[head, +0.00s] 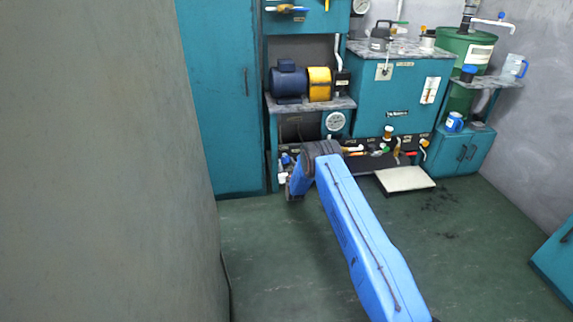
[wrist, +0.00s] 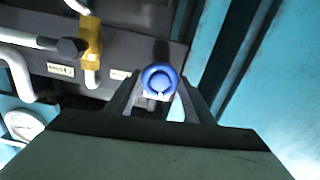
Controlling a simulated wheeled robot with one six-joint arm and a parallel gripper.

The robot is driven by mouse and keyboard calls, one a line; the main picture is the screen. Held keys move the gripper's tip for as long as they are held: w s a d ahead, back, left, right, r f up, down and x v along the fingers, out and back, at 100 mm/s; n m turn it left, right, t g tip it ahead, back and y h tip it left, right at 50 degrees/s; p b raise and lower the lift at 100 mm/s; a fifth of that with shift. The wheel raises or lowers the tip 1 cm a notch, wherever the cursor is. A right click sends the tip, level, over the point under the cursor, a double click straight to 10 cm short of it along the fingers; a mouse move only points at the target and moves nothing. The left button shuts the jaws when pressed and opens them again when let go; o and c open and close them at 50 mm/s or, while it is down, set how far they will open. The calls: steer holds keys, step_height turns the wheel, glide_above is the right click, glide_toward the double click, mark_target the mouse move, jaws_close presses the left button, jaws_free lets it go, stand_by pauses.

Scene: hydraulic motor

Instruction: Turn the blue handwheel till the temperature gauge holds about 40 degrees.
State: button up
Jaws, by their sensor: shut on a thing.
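The blue handwheel (wrist: 160,79) is a small round knob in the middle of the wrist view. My gripper (wrist: 159,86) is shut on it, with one finger on each side. In the head view, my blue arm reaches down to the low dark panel, and its wrist hides most of the handwheel's surroundings. A round white gauge (wrist: 23,125) is partly in the wrist view at the left. In the head view a round gauge (head: 335,121) sits below the motor shelf. Its needle is too small to read, and I cannot tell which gauge shows temperature.
A brass valve fitting (wrist: 91,42) and white pipes lie left of the handwheel. A tall teal cabinet (head: 222,100) stands close on the left. A white tray (head: 405,179) sits at the bench's foot. The green floor (head: 270,260) is clear; a grey wall (head: 100,160) bounds the left.

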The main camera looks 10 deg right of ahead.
steer(key=n, duration=0.4)
steer(key=shift+n, duration=0.3)
steer(key=n, duration=0.3)
steer(key=shift+n, duration=0.4)
steer(key=n, duration=0.3)
steer(key=shift+n, duration=2)
steer(key=o, duration=1)
steer(key=shift+o, duration=0.2)
steer(key=shift+s, duration=0.15)
